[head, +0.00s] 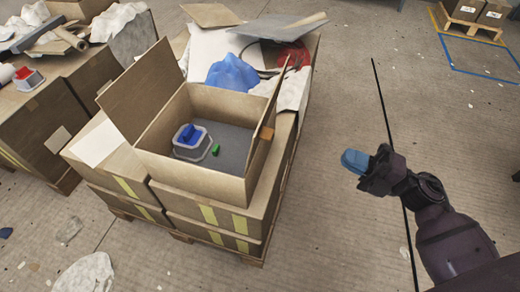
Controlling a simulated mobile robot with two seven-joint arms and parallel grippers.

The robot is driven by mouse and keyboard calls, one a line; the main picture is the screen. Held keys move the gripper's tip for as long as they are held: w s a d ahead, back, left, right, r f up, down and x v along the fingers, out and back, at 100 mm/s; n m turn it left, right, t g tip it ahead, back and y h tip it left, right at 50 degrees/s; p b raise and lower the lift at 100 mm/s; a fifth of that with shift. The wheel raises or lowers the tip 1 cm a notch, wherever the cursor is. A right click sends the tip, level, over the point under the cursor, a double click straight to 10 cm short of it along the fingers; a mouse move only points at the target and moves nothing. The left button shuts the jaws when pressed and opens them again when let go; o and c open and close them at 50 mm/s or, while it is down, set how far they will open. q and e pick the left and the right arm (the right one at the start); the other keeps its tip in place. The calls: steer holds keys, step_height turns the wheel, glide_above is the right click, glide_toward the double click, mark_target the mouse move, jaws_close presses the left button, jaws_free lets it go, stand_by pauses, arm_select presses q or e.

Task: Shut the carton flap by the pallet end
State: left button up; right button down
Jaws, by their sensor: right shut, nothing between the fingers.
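An open brown carton (195,177) stands on stacked boxes at the end of a pallet (215,248). Its large left flap (142,90) stands up, leaning outward. A narrower right flap (276,97) also stands up, seen nearly edge-on, with a small orange-brown piece (266,133) near its base. My left gripper is out of view.
Behind the carton lie a blue crumpled thing (232,72), white sheets and a grey panel (278,27). Another loaded stack of boxes (45,125) stands at left. A thin dark pole or line (386,112) runs beside my right gripper. The floor between carton and gripper looks clear.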

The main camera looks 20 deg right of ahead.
arm_select(q)
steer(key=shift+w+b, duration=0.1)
steer(key=shift+b, duration=0.6)
arm_select(e)
steer(key=w+a+r+n+g, duration=0.1)
steer(key=w+a, duration=0.6)
steer(key=a, duration=0.5)
steer(key=shift+w+a+r+n+g+y, duration=0.25)
steer(key=shift+w+r+n+g+y, duration=0.05)
steer(key=shift+n+g, duration=0.1)
